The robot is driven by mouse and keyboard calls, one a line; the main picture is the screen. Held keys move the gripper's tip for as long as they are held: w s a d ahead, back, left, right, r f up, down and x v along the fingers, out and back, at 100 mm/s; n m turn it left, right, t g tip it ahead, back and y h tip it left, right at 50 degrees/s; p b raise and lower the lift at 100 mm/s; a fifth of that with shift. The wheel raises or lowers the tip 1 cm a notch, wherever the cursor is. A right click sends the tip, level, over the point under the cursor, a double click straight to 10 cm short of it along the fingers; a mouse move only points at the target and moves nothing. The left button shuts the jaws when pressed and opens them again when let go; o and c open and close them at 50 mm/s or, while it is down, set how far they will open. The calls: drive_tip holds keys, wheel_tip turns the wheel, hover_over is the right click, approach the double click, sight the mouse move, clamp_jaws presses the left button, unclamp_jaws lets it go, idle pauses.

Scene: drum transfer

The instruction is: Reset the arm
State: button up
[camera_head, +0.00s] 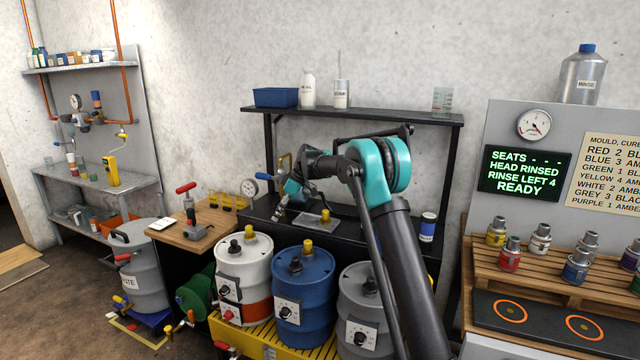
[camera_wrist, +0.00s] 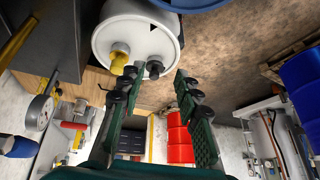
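My arm rises from the lower right of the head view, bends at a teal elbow and reaches left over the black bench. My gripper (camera_head: 281,211) hangs tilted down at the left part of that bench, above and behind the white drum (camera_head: 244,250). In the wrist view, my gripper (camera_wrist: 157,82) has its two green fingers apart with nothing between them. The white drum (camera_wrist: 135,35) also shows there, at the top, beyond the fingertips. Part of the bench behind my arm is hidden.
A blue drum (camera_head: 303,292) and a grey drum (camera_head: 366,308) stand beside the white one on a yellow pallet (camera_head: 256,338). A shelf (camera_head: 385,116) with bottles and a blue bin is above my arm. A wooden table (camera_head: 215,222) is left; a pallet of small canisters (camera_head: 540,270) is right.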

drive_tip(key=s+d+m+t+h, duration=0.3)
drive_tip(key=s+d+m, duration=0.5)
drive_tip(key=s+d, duration=1.35)
drive_tip(key=s+d+f+m+h, duration=0.1)
drive_tip(key=s+d+f+m, duration=0.1)
drive_tip(key=s+d, duration=0.3)
drive_tip(key=s+d+f+m+t+h, duration=0.1)
drive_tip(key=s+d+f+m, duration=0.2)
drive_tip(key=s, duration=0.8)
drive_tip(key=s+d+f+m, duration=0.3)
drive_tip(key=s+d+f, duration=0.2)
drive_tip(key=s+d, duration=0.2)
drive_tip(key=shift+s+f+h, duration=0.25)
drive_tip(key=shift+s+h, duration=0.15)
drive_tip(key=shift+s, duration=0.7)
